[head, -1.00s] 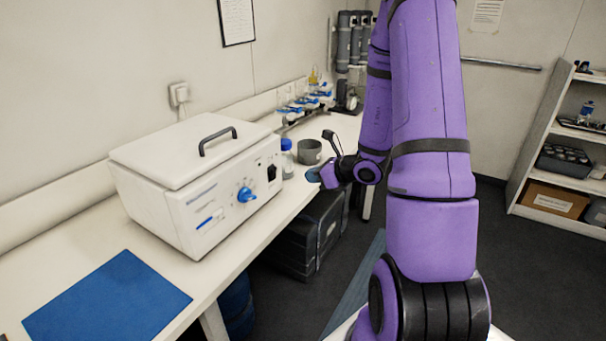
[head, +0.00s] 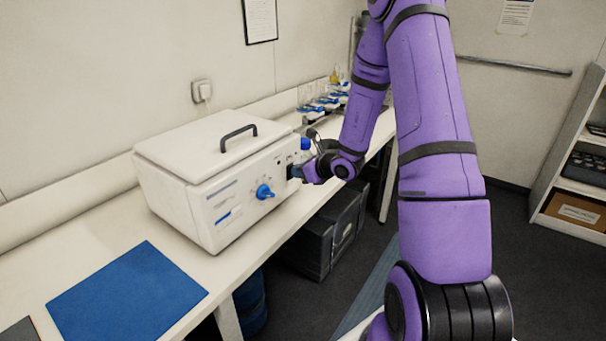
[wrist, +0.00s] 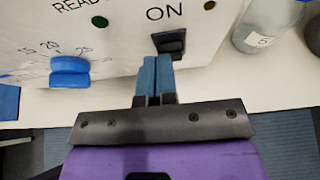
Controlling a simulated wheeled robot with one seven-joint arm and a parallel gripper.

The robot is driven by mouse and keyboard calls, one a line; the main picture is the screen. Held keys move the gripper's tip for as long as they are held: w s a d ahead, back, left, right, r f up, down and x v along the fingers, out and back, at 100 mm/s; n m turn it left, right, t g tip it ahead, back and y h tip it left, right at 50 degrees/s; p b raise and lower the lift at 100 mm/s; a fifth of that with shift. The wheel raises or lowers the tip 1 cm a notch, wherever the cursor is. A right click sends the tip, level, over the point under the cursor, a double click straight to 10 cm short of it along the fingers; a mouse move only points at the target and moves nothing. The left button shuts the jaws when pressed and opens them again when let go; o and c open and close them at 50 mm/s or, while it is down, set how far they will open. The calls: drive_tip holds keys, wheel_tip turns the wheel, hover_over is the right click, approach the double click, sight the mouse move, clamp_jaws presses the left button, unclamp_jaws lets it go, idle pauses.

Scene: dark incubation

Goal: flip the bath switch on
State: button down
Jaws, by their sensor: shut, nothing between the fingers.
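The bath (head: 170,165) is a white box with a lid handle, a blue dial (head: 264,192) and a front panel; it stands on the bench. In the wrist view its black rocker switch (wrist: 170,41) sits under the word ON, beside the dial (wrist: 70,72). My gripper (wrist: 157,62) is shut and empty. Its blue fingertips are at the lower edge of the switch; I cannot tell whether they touch it. In the head view my gripper (head: 291,172) is against the panel's right part and hides the switch.
A bottle (wrist: 262,25) stands just right of the bath. A blue mat (head: 127,295) lies on the bench in front of it. Blue-topped glassware (head: 325,103) stands further back. A dark case (head: 335,230) is under the bench.

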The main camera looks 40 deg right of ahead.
drive_tip(key=shift+w+a+r+g+h, duration=0.3)
drive_tip(key=shift+w+r+g, duration=0.1)
drive_tip(key=shift+w+g, duration=0.2)
drive_tip(key=shift+s+d+f, duration=0.1)
drive_tip(key=shift+s, duration=0.05)
drive_tip(key=shift+r, duration=0.2)
drive_tip(key=shift+r, duration=0.6)
